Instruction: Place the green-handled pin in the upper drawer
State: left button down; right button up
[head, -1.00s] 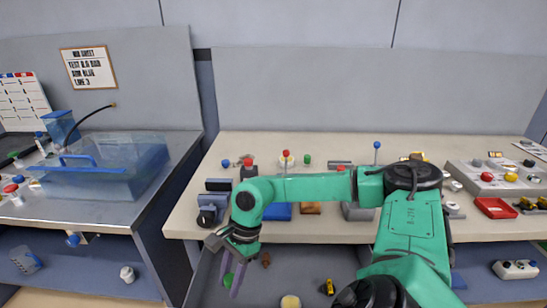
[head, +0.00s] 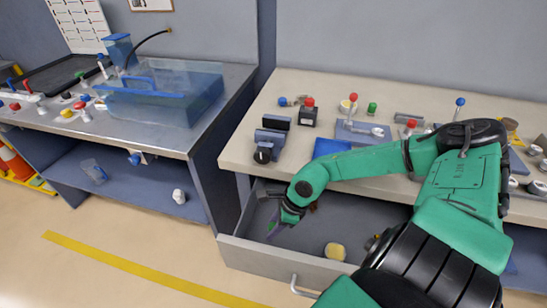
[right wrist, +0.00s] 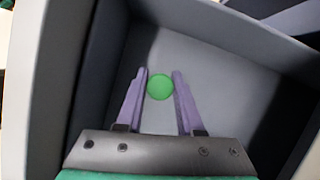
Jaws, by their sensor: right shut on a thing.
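The green-handled pin (right wrist: 160,87) shows in the right wrist view as a round green handle top between my two purple fingers; the rest of it is hidden below. My right gripper (right wrist: 159,95) is shut on it. In the head view my right gripper (head: 274,231) points down inside the left part of the open upper drawer (head: 275,259), under the bench top. In the wrist view the grey drawer floor (right wrist: 215,75) lies beneath the pin; I cannot tell whether the pin touches it. My left gripper is not in view.
A yellow round thing (head: 335,251) lies in the drawer, right of my gripper. The drawer front has a pale handle (head: 303,288). The bench top (head: 240,145) above holds several small parts. A metal table with a clear blue tank (head: 175,95) stands at the left.

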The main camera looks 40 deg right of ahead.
notch_tip(320, 180, down, 5)
jog(key=shift+r, duration=0.15)
jog(key=shift+b, duration=0.45)
jog(key=o, duration=1)
jog(key=shift+o, duration=0.2)
jog(key=p+v, duration=0.5)
jog(key=v, duration=0.7)
jog(key=shift+p, duration=0.35)
